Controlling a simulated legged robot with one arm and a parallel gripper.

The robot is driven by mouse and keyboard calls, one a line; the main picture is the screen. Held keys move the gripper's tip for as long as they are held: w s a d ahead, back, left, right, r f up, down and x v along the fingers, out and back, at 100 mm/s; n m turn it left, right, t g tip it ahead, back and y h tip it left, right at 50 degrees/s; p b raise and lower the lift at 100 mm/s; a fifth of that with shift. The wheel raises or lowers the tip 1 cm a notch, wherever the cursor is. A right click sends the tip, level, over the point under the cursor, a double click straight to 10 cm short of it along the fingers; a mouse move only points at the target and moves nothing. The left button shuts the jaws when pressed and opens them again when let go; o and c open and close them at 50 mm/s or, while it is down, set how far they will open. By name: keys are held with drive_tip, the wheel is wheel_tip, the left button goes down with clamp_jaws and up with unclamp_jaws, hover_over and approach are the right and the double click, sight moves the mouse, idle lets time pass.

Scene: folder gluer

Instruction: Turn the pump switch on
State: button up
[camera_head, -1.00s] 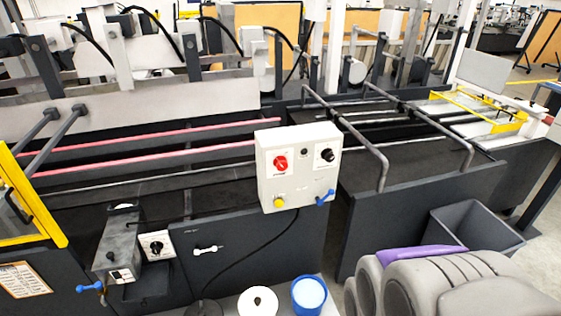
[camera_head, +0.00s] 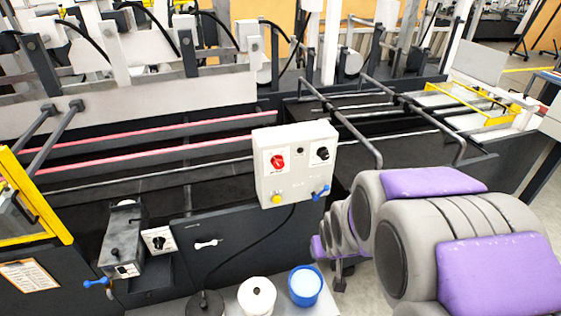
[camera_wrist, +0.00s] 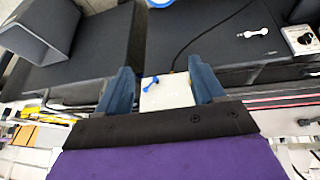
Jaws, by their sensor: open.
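Another black rotary switch (camera_head: 158,240) is on a small white panel at lower left, also in the wrist view (camera_wrist: 302,40). Labels are too small to read, so I cannot tell which is the pump switch. My gripper (camera_wrist: 162,76) is open and empty in the wrist view. The white box (camera_wrist: 168,94) shows beyond and between its blue fingers. The arm mostly hides the gripper in the head view.
A grey glue unit (camera_head: 123,239) stands left of the small panel. A white toggle handle (camera_head: 207,244) is on the dark cabinet front. A white container (camera_head: 257,296) and a blue cup (camera_head: 305,286) stand below the box. Metal rails (camera_head: 360,138) run to its right.

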drive_tip(key=w+a+t+y+p, duration=0.2)
drive_tip(key=w+t+p, duration=0.2)
drive_tip(key=w+t, duration=0.2)
drive_tip(key=w+a+n+t+y+p, duration=0.1)
drive_tip(key=w+t+p, duration=0.4)
drive_tip(key=w, duration=0.6)
drive_tip(key=shift+a+t+y, duration=0.6)
drive_tip(key=shift+a+y, duration=0.1)
drive_tip(key=shift+a, duration=0.65)
drive_tip(key=shift+w+f, duration=0.15)
drive_tip(key=shift+w, duration=0.05)
drive_tip(key=b, duration=0.7)
approach(279, 165)
drive_tip(key=x, duration=0.7)
drive_tip(key=shift+w, duration=0.15)
drive_tip(key=shift+w+a, duration=0.1)
drive_tip(key=shift+w, duration=0.45)
